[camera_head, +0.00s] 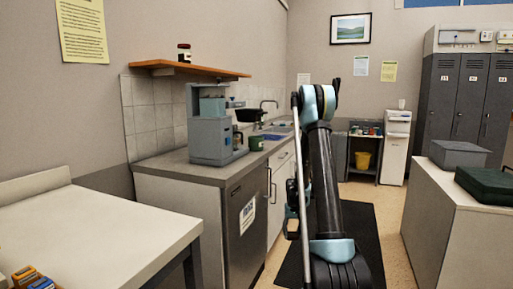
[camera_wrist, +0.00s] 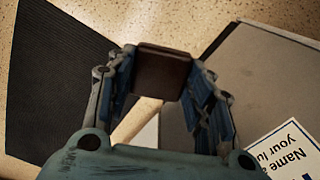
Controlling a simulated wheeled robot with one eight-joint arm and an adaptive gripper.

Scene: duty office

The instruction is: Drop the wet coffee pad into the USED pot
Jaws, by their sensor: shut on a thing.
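My gripper (camera_wrist: 162,75) is shut on a dark brown, squarish, flat-faced thing, which looks like the coffee pad (camera_wrist: 161,73). The pad sits between the fingertips, above the floor, beside the front of the counter unit. In the head view my arm stands upright in the middle, and its gripper end is low and mostly hidden behind the arm links. A grey coffee machine (camera_head: 210,132) stands on the counter, with a green mug (camera_head: 256,143) at its right. I cannot make out a pot marked USED in either view.
The counter (camera_head: 180,163) with a sink runs along the left wall; its front bears a notice (camera_wrist: 290,152). A white table (camera_head: 100,225) is at the front left. A pale cabinet (camera_head: 470,240) stands at the right. A dark mat (camera_wrist: 50,75) lies on the open floor between.

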